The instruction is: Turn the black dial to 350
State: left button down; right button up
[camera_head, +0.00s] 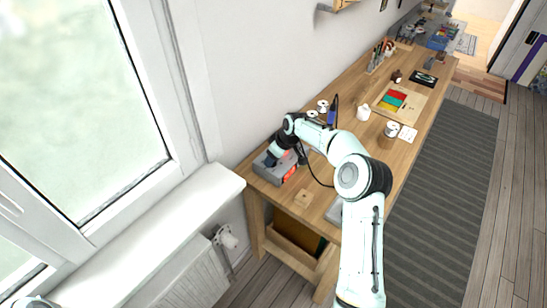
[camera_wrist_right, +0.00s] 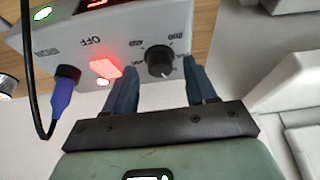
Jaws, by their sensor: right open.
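The black dial (camera_wrist_right: 159,60) is on the light grey front panel of a control box (camera_wrist_right: 205,20) in the right wrist view. Printed marks surround the dial, but I cannot read its setting. My right gripper (camera_wrist_right: 160,72) is open, with one blue-grey finger on each side of the dial. I cannot tell whether either finger touches it. In the head view the control box (camera_head: 265,172) stands at the near left end of the wooden bench, and my right gripper (camera_head: 273,158) is over it, partly hidden by the arm. My left gripper is not in view.
A lit red switch (camera_wrist_right: 105,68) and a blue plug (camera_wrist_right: 66,80) with a black cable are beside the dial. The workbench (camera_head: 357,90) stands along the wall and holds white spools, a mug (camera_head: 363,113) and a colourful board (camera_head: 397,100).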

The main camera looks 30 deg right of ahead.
jog(key=shift+w+a+f, duration=0.1)
jog(key=shift+w+f, duration=0.05)
jog(key=shift+f, duration=0.3)
grip_shut()
